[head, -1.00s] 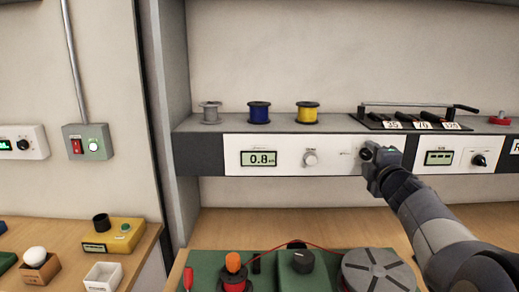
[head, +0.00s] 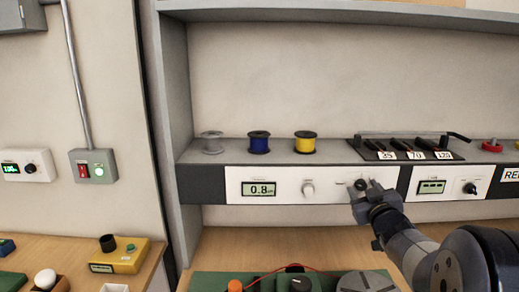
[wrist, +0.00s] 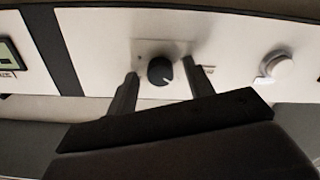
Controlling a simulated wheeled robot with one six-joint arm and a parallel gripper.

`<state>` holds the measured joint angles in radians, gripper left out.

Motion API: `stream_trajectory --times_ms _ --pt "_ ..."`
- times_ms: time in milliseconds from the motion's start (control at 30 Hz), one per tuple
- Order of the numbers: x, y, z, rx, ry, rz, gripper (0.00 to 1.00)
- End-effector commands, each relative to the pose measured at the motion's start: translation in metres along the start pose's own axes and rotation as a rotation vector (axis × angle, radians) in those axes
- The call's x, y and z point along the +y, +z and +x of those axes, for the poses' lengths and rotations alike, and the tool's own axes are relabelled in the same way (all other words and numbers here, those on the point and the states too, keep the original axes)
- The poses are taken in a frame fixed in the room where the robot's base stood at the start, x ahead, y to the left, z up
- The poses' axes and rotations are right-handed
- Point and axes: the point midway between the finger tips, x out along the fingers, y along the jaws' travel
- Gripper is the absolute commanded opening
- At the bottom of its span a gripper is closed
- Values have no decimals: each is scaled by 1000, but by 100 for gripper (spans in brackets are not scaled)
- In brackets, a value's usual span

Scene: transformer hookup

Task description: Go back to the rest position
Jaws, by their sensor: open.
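My gripper (head: 363,196) is in front of the white instrument panel (head: 328,190) under the shelf. In the wrist view my gripper (wrist: 160,84) has its two fingers apart, one on each side of a black knob (wrist: 160,70) with a pale pointer line. The knob also shows just above the fingers in the head view (head: 361,184). Nothing is held. I cannot tell whether the fingers touch the knob.
A white knob (head: 308,189) and a display (head: 259,189) reading 0.8 are left of my gripper. Below is a green bench unit (head: 210,284) with a red wire. Open air lies in front of the panel.

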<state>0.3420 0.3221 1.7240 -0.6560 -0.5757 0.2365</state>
Motion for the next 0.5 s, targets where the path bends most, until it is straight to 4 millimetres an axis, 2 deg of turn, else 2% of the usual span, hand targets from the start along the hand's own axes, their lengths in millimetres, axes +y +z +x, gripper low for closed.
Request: stream_trajectory --times_ms 233,500 --pt "0 -1 0 -1 0 126 50" --pt "0 0 0 0 0 149 50"
